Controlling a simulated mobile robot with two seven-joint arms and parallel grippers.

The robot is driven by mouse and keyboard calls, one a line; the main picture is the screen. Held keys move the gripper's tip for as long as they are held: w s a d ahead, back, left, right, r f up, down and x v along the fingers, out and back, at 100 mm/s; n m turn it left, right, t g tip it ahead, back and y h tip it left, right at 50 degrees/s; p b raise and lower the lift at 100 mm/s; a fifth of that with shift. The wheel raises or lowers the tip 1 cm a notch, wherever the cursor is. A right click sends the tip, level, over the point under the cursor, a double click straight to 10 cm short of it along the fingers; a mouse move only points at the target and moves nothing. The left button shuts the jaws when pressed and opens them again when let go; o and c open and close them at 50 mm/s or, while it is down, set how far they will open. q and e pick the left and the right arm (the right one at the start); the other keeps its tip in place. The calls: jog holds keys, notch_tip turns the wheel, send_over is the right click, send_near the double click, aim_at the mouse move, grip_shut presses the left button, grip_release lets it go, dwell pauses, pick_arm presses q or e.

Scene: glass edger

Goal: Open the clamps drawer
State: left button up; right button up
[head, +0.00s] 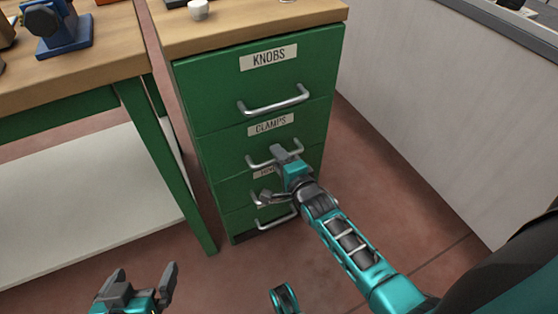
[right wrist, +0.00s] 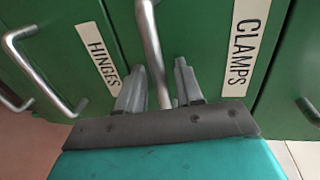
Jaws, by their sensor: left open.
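The clamps drawer (head: 225,143) is a green drawer front, second from the top of the cabinet, and looks closed. Its label also shows in the right wrist view (right wrist: 240,48). Its silver bar handle (head: 259,162) is partly covered by my right gripper (head: 275,174). In the right wrist view the handle bar (right wrist: 151,40) runs between the two fingers, with a small gap seen on each side, so the gripper is open around it. My left gripper (head: 142,283) is open and empty at the lower left, away from the cabinet.
The knobs drawer (head: 220,85) is above, and the hinges drawer (right wrist: 72,28) is below with its own handle (right wrist: 38,70). A wooden bench (head: 90,62) with a green leg stands left. A pale panel (head: 420,90) stands right. Reddish floor lies in front of the cabinet.

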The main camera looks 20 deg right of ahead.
jog(key=shift+w, duration=0.1)
jog(key=shift+c, duration=0.5)
grip_shut()
